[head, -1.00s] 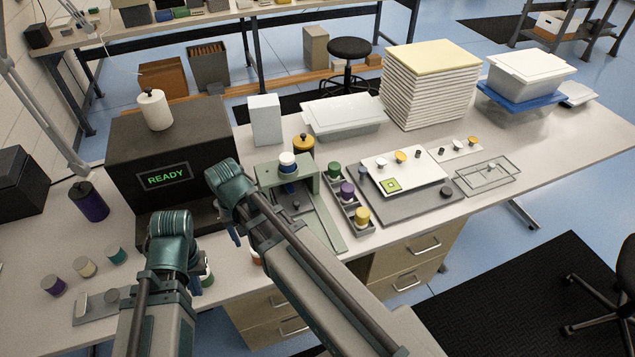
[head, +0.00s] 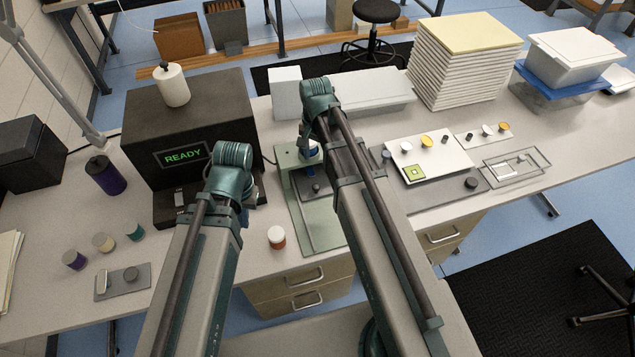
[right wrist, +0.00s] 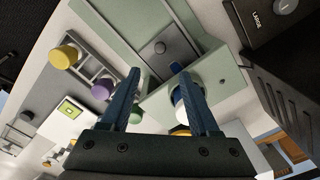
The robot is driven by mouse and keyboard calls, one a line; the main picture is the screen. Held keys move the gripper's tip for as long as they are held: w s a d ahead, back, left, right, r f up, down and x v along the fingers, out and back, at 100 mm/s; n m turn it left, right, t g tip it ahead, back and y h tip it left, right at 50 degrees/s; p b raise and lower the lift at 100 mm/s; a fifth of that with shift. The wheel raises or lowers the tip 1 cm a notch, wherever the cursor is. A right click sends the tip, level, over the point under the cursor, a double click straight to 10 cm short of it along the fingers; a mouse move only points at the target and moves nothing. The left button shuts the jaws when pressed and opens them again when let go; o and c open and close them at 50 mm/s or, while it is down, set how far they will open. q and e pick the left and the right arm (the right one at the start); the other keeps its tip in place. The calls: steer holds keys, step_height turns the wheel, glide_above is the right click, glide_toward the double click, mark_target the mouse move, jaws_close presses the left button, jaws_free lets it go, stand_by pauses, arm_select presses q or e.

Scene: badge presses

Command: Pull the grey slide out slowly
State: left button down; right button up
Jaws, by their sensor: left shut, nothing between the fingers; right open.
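The green press (head: 318,235) stands on the bench, partly hidden behind my right arm in the head view. Its grey slide (head: 309,190), a plate with a small dark knob, lies on the green base; it also shows in the right wrist view (right wrist: 181,58). My right gripper (right wrist: 155,70) is open, with the press and slide beyond its fingertips and nothing held. In the head view its fingers are mostly hidden by my right arm. My left gripper (head: 244,218) is shut and empty, by the front of the black machine, left of the press.
The black machine (head: 140,130) with a READY screen stands left of the press. An orange jar with a white lid (head: 277,238) stands near the bench's front edge. A tray of coloured cylinders (right wrist: 99,68) is beside the press.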

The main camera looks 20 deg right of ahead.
mark_target(316, 186)
arm_select(q)
steer(key=shift+f+b, duration=6.7)
steer(key=shift+f, duration=0.1)
arm_select(e)
steer(key=shift+f, duration=6.8)
jaws_close()
